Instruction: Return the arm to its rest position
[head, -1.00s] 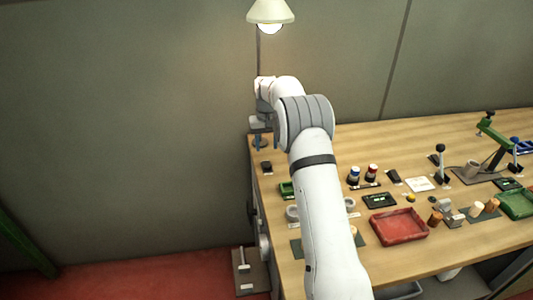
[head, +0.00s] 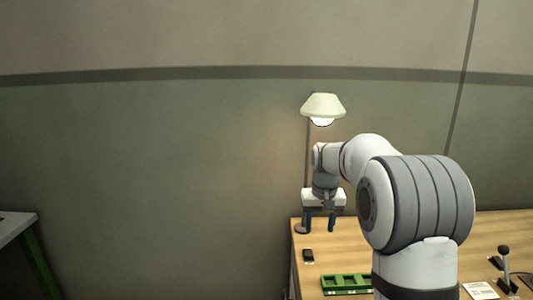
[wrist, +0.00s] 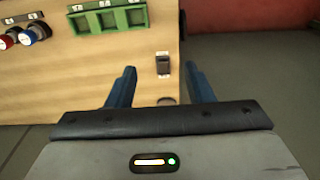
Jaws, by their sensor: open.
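My gripper (head: 320,222) hangs over the far left corner of the wooden workbench (head: 420,236), in front of the lamp post. Its two blue fingers are apart, with nothing between them. In the wrist view my gripper (wrist: 160,82) also shows open, above the bench's edge. A small black device (wrist: 163,64) lies on the bench ahead of the fingers; it shows in the head view (head: 308,256) below the gripper. My arm is raised and bent, and it covers much of the bench in the head view.
A green tray (head: 347,284) with compartments sits near the bench's left edge. A lamp (head: 322,106) stands at the far corner, close to my gripper. A black-knobbed lever (head: 505,268) stands at the right. Red and blue capped jars (wrist: 22,38) show in the wrist view. Left of the bench is open floor.

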